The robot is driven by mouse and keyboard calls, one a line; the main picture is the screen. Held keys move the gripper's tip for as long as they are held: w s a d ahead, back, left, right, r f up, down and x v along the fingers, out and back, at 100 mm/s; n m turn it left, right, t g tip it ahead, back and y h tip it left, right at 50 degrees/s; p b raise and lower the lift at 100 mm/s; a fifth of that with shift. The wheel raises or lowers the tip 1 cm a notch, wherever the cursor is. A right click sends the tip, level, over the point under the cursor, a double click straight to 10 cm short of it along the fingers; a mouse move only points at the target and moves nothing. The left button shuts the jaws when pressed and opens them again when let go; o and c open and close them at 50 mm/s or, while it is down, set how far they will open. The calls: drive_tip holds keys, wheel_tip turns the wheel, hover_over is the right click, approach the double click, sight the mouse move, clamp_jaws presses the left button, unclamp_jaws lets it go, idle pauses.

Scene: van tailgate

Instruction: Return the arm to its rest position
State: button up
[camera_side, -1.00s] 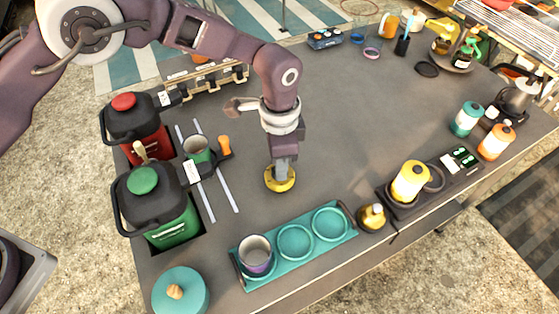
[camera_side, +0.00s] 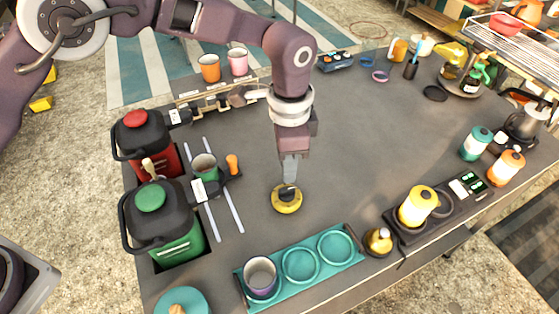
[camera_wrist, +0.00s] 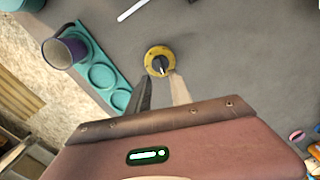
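My gripper (camera_side: 289,178) points down over the dark worktop (camera_side: 345,130). Just below its fingertips is a round yellow lid-like piece (camera_side: 286,204) with a dark knob, lying on the worktop. In the wrist view my gripper (camera_wrist: 161,80) has its two fingers apart with an empty gap between them. The yellow piece (camera_wrist: 151,52) shows whole just beyond the fingertips, and its knob is not gripped.
A teal tray (camera_side: 240,288) with a purple cup stands in front. Red (camera_side: 142,135) and green (camera_side: 178,240) jugs stand at left, with a cup holder (camera_side: 205,167) beside them. Orange and pink cups stand behind. The worktop's middle right is clear.

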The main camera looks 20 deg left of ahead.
drive_tip(key=s+a+r+n+t, duration=0.1)
drive_tip(key=s+a+r+n, duration=0.2)
drive_tip(key=a+r, duration=0.65)
drive_tip(key=s+a+r+n+t, duration=0.2)
drive_tip(key=s+a+r+n, duration=0.15)
drive_tip(key=a+r, duration=0.65)
drive_tip(key=s+a+n+t, duration=0.1)
drive_tip(key=s+a+n, duration=0.2)
drive_tip(key=s, duration=0.6)
drive_tip(key=s+a+n+t, duration=0.1)
drive_tip(key=s+a+n, duration=0.2)
drive_tip(key=s+a, duration=0.3)
drive_tip(key=s, duration=0.3)
drive_tip(key=shift+s+r+t, duration=0.25)
drive_tip(key=shift+s+t, duration=0.05)
drive_tip(key=shift+s, duration=0.1)
